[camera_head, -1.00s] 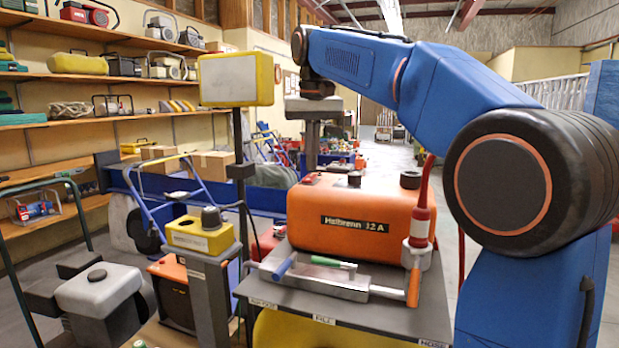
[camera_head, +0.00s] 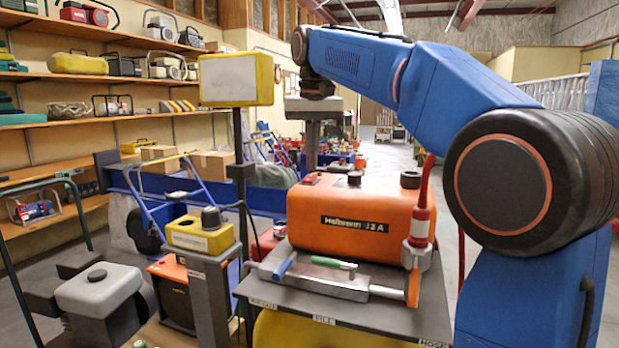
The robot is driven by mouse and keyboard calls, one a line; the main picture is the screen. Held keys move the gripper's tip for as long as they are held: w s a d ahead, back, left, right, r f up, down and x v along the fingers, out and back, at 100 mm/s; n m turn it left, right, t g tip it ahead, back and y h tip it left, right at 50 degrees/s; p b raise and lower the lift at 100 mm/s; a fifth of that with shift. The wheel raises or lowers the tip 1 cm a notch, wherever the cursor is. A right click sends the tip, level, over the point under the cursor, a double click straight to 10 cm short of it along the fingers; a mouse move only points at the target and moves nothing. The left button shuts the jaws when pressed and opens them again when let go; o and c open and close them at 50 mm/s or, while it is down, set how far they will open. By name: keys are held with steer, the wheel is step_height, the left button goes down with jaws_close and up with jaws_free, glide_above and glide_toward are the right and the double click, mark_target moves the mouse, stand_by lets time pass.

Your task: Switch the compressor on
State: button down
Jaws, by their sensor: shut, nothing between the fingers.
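An orange machine body (camera_head: 350,240) with a dark name plate, likely the compressor, sits on a grey-topped stand in the middle. A small red piece (camera_head: 311,179) is on its top left, beside black caps (camera_head: 354,178). My gripper (camera_head: 312,165) hangs down from my blue arm, its fingers together and empty. Its tips are just above or behind the red piece; I cannot tell whether they touch it. A yellow box with a dark grey knob (camera_head: 211,218) stands on a grey post to the left.
A metal bar tool (camera_head: 320,281) with blue, green and orange ends lies across the grey stand top (camera_head: 350,309). A yellow-framed panel (camera_head: 236,79) rises on a post at left. Shelves (camera_head: 90,78) line the left wall.

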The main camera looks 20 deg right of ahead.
mark_target(311, 175)
steer(key=shift+f, duration=0.65)
stand_by(0.7)
steer(key=shift+r, duration=0.1)
step_height(311, 175, up, 7)
stand_by(1.0)
